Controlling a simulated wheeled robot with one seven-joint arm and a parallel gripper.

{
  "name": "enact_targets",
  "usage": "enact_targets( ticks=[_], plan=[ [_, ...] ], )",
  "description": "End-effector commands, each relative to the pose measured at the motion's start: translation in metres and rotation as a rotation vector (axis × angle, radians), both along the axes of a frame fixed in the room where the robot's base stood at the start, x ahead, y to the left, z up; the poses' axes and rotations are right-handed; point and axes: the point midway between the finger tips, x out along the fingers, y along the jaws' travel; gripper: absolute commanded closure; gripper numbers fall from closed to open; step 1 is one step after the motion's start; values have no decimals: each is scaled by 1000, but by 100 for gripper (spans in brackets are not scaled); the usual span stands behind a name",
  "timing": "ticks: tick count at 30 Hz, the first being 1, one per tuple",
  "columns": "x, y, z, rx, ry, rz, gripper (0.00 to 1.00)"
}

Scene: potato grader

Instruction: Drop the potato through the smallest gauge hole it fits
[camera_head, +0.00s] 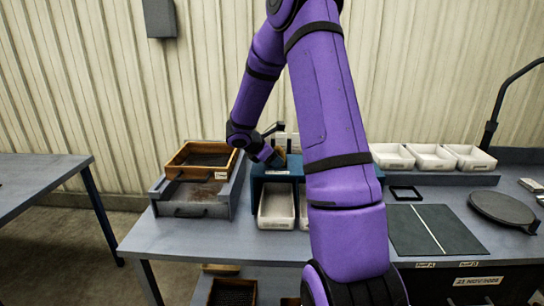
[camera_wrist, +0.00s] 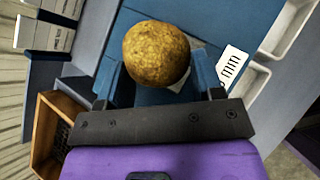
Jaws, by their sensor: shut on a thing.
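My gripper (camera_wrist: 159,66) is shut on the potato (camera_wrist: 156,48), a round, brown-yellow one with a rough skin, held between the two blue fingers. The potato is over the blue top of the gauge stand (camera_wrist: 252,14), where a white label ending in "mm" (camera_wrist: 233,66) shows to its right. No open gauge hole is visible in the wrist view; the potato and fingers cover part of the top. In the head view the blue gauge stand (camera_head: 258,178) is on the table, partly hidden behind my arm, with a white bin (camera_head: 276,206) under it.
A wooden-framed tray (camera_head: 183,167) sits on a grey grader box (camera_head: 158,190) left of the stand. Several white bins (camera_head: 432,157) line the back right. A dark mat (camera_head: 408,232), a small black frame (camera_head: 404,193) and a round dark plate (camera_head: 502,208) lie at right.

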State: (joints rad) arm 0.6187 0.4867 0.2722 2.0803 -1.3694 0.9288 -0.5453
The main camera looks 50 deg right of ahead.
Motion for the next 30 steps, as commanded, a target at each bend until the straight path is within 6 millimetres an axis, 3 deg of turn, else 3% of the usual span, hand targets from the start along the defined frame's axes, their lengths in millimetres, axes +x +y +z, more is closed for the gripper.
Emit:
enact_targets(
  ticks=[5,6,10,30],
  plan=[
    [-1,0,-2,3,1,0,71],
    [-1,0,-2,3,1,0,37],
    [-1,0,-2,3,3,-2,9],
    [-4,0,-6,9,10,-7,9]
  ],
)
